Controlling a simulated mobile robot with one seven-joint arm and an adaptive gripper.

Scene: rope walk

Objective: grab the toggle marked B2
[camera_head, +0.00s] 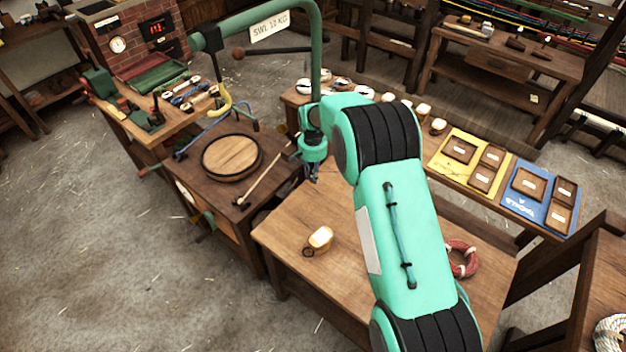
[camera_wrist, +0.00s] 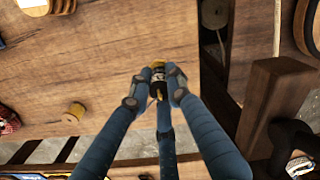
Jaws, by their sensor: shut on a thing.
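My gripper (camera_wrist: 157,90) is in the wrist view, its blue fingers closed around a small yellow and black piece (camera_wrist: 158,65). The fingers cover much of the piece, and I cannot read any marking on it. It is over the brown wooden table top, close to a dark timber post. A tan piece with a white label (camera_head: 320,237) and a dark ring sits on the table there. I cannot read its label.
Behind, a bench holds a yellow mat (camera_head: 436,162) and a blue mat (camera_head: 507,203) with labelled trays. A round wooden lid (camera_head: 231,155) is at left. A tan spool (camera_wrist: 74,112) stands in the wrist view.

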